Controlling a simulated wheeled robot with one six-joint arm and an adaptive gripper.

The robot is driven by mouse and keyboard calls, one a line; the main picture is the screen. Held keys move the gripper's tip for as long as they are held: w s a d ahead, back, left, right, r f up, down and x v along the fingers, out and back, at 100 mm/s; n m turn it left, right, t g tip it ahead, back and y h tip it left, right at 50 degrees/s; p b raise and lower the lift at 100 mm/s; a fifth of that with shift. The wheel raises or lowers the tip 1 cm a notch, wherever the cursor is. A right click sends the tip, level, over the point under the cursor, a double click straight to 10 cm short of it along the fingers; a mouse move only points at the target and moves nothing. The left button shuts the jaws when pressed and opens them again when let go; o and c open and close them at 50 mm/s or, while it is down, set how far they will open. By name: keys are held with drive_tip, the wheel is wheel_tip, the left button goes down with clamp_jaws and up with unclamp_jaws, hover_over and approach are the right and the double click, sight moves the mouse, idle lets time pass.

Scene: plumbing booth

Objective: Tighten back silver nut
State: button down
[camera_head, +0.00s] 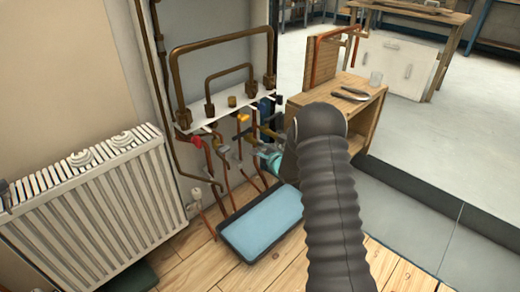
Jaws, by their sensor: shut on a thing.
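Copper pipes (222,165) with valves and small fittings run below a white bracket (225,107) on the wall. My gripper (254,133) is small and dark in this view, at the pipework right of the yellow valve handle (243,118). Its fingers are shut at a fitting on a pipe. The silver nut is too small and too covered by the gripper to make out clearly. My arm's dark ribbed sleeve hides the area to the right of the pipes.
A white radiator (95,205) stands at the left. A blue-topped pad (262,222) lies on the wooden floor under the pipes. A wooden bench (368,110) with pliers (350,95) and a glass (376,79) stands behind my arm. The grey floor at the right is clear.

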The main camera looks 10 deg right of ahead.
drive_tip(key=shift+d, duration=0.1)
drive_tip(key=c, duration=1.4)
unclamp_jaws()
drive_tip(key=shift+d, duration=0.1)
drive_tip(key=shift+s, duration=0.2)
drive_tip(key=v, duration=1.1)
drive_tip(key=shift+s+r, duration=0.1)
drive_tip(key=shift+s, duration=0.15)
